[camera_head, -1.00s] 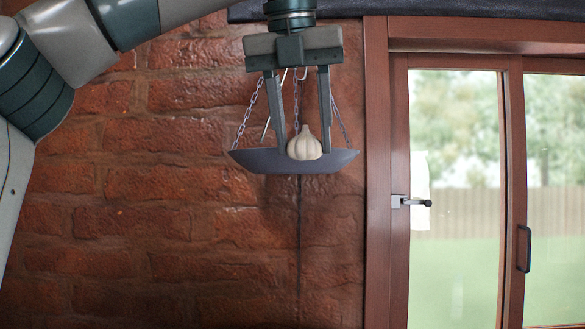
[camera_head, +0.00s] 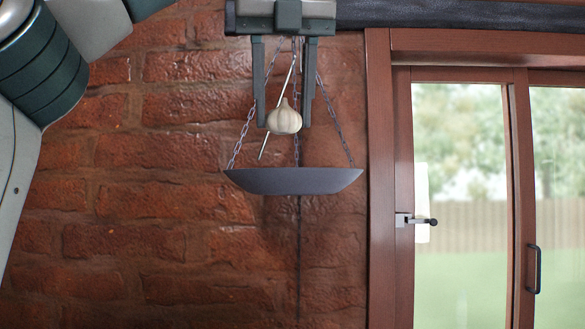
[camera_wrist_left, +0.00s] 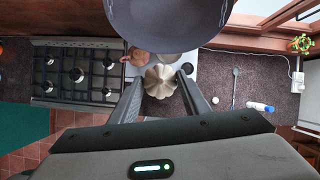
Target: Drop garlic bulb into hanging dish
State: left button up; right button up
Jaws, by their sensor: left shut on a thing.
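The pale garlic bulb (camera_head: 284,119) is between the fingers of my left gripper (camera_head: 285,122), which is shut on it. It hangs above the dark hanging dish (camera_head: 293,182) in the head view, with a gap between bulb and rim. Chains hold the dish in front of the brick wall. My right gripper is not in view.
The dish's chains (camera_head: 333,118) run up close beside my left fingers. A thin pale rod slants behind the bulb. A wood-framed glass door (camera_head: 460,180) is at right. The wrist view shows a gas hob (camera_wrist_left: 78,75) and a dark counter (camera_wrist_left: 245,80) below.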

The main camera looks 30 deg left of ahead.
pick_arm(q)
jog(key=shift+w+a+f+p, duration=0.55)
jog(key=shift+w+a+p, duration=0.65)
jog(key=shift+w, duration=1.4)
jog(key=shift+w+a+f+p, duration=0.5)
jog(key=shift+w+a+p, duration=0.7)
jog(key=shift+w, duration=1.4)
jog(key=shift+w+a+f+p, duration=0.55)
jog(key=shift+w+a+p, duration=0.65)
jog(key=shift+w, duration=1.4)
jog(key=shift+a+f, duration=0.1)
jog(key=shift+f, duration=0.55)
jog(key=shift+s+p+x, duration=0.25)
jog(key=shift+p+x, duration=0.55)
jog(key=shift+x, duration=0.35)
jog(key=shift+f, duration=0.25)
jog(key=shift+f+b, duration=0.35)
jog(key=shift+b, duration=0.05)
